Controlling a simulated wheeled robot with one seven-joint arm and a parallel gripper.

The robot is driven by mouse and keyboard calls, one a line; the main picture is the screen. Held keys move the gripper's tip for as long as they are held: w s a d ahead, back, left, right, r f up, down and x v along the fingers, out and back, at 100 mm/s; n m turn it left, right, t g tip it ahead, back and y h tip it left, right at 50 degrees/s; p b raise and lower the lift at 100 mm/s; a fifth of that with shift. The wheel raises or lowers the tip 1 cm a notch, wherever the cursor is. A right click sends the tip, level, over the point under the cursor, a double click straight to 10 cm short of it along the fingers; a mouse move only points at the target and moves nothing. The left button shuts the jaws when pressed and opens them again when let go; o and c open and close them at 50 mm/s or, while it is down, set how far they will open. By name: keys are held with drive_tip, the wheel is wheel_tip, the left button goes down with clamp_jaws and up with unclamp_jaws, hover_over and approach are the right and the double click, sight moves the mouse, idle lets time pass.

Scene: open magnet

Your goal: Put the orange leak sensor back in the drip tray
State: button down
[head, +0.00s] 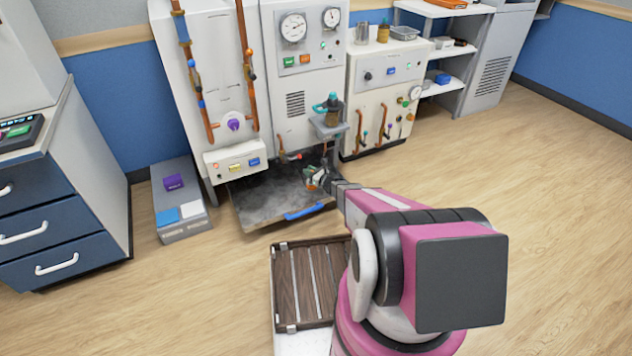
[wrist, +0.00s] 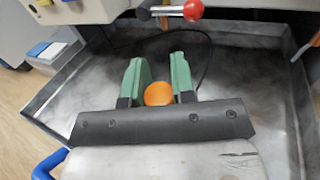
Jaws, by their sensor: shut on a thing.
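The orange leak sensor (wrist: 158,93) is a small round orange piece between the two green fingers of my gripper (wrist: 158,84) in the wrist view. The fingers are shut on it. My gripper also shows in the head view (head: 316,179), over the right part of the drip tray, where the sensor is mostly hidden. The drip tray (head: 262,201) is a dark grey, shallow, stained pan on the floor under the middle cabinet. Its floor (wrist: 235,75) spreads beneath and around my gripper in the wrist view. I cannot tell whether the sensor touches the tray floor.
The tray's blue handle (head: 305,211) is at its front edge. A red-knobbed valve lever (wrist: 193,10) hangs over the tray's back. A dark cable (wrist: 207,62) curves behind the fingers. A grey step box (head: 180,228) with coloured blocks stands left. Open floor lies to the right.

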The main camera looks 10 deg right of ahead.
drive_tip(key=d+f, duration=0.2)
drive_tip(key=d, duration=0.1)
drive_tip(key=shift+s+d, duration=0.15)
drive_tip(key=shift+d, duration=0.05)
drive_tip(key=shift+f, duration=1.95)
drive_tip(key=shift+f, duration=0.2)
drive_tip(key=c, duration=1)
unclamp_jaws()
drive_tip(key=shift+o, duration=0.2)
drive_tip(key=shift+r, duration=0.1)
